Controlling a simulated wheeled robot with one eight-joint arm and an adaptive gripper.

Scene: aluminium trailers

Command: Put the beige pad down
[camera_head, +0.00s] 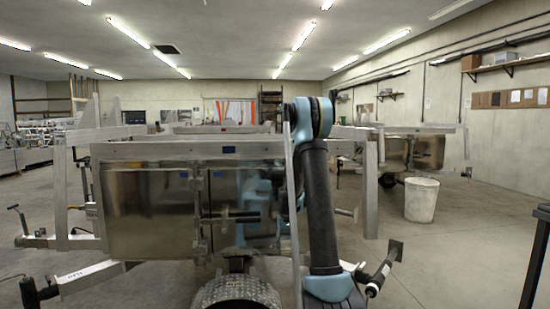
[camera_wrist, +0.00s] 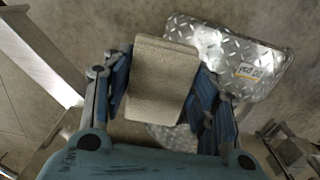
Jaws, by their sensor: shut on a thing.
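In the wrist view, the beige pad (camera_wrist: 160,80) is a rectangular block with rounded edges. It sits between the blue fingers of my gripper (camera_wrist: 163,98), which is shut on it. Beyond the pad, a diamond-plate metal fender (camera_wrist: 230,55) with a yellow label shows lower down. I cannot tell the gap between the pad and the fender. In the head view, my blue and black arm stands in front of the aluminium trailer (camera_head: 150,215); the pad and the gripper cannot be made out there.
The trailer's diamond-plate fender (camera_head: 236,292) is at the bottom of the head view. A white bin (camera_head: 421,199) stands on the floor at right, near a second trailer (camera_head: 428,152). Open concrete floor (camera_head: 450,255) lies at the right. Wall shelves (camera_head: 510,65) hold boxes.

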